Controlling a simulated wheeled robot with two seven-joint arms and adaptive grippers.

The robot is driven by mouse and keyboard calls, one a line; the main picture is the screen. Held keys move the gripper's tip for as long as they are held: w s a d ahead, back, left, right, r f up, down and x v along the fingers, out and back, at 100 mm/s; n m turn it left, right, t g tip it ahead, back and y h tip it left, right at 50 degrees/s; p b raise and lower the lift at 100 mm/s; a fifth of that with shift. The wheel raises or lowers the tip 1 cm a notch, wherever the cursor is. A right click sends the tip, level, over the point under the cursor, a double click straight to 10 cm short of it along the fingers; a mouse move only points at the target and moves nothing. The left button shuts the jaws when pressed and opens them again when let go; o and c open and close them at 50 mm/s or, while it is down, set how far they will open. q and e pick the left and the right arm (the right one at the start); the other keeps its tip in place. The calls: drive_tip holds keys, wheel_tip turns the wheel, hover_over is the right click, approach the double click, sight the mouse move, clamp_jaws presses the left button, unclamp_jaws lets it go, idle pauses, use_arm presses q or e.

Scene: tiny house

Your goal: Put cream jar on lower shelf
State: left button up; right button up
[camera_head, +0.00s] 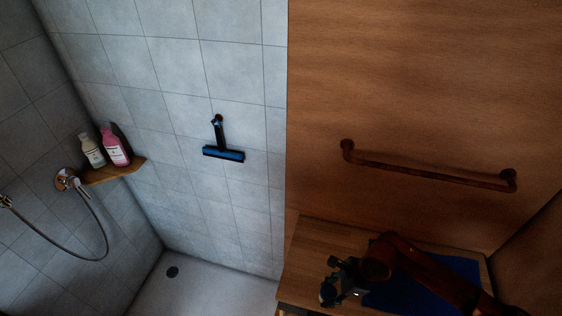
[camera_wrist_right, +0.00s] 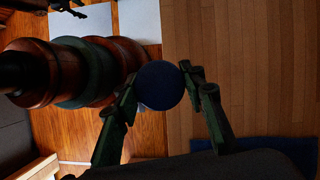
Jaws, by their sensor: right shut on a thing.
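The cream jar shows in the right wrist view as a round dark blue thing (camera_wrist_right: 158,85) between the fingertips of my right gripper (camera_wrist_right: 160,88). The right gripper is shut on it. In the head view my right gripper (camera_head: 342,283) is over the left front part of a wooden top, and a small bluish part of the jar (camera_head: 327,292) shows at its tips. The arm comes in from the right. I cannot make out which surface is the lower shelf.
The wooden top (camera_head: 310,240) carries a dark blue cloth (camera_head: 455,268), partly hidden by my arm. A brown rail (camera_head: 430,174) is on the wall above. At left, a corner shelf (camera_head: 120,171) holds a pink bottle (camera_head: 115,148) and a pale bottle (camera_head: 92,151). A squeegee (camera_head: 223,153) hangs on the tiles.

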drive_tip(key=n, duration=0.1)
drive_tip(key=w+d+n+g+b, duration=0.1)
drive_tip(key=n, duration=0.1)
drive_tip(key=shift+d+f+n, duration=0.1)
drive_tip(key=shift+f+n, duration=0.2)
drive_tip(key=shift+f, duration=0.05)
use_arm(q)
wheel_tip(320, 180, down, 7)
drive_tip(key=b, duration=0.5)
drive_tip(key=shift+s+r, duration=0.2)
drive_tip(key=shift+s, duration=0.15)
use_arm(e)
drive_tip(key=w+d+r+n+g+h, duration=0.4)
drive_tip(key=n, duration=1.1)
drive_tip(key=shift+d+r+n+h, duration=0.3)
drive_tip(key=shift+d+r, duration=0.05)
drive_tip(key=shift+d, duration=0.05)
use_arm(q)
drive_tip(key=shift+c, duration=0.5)
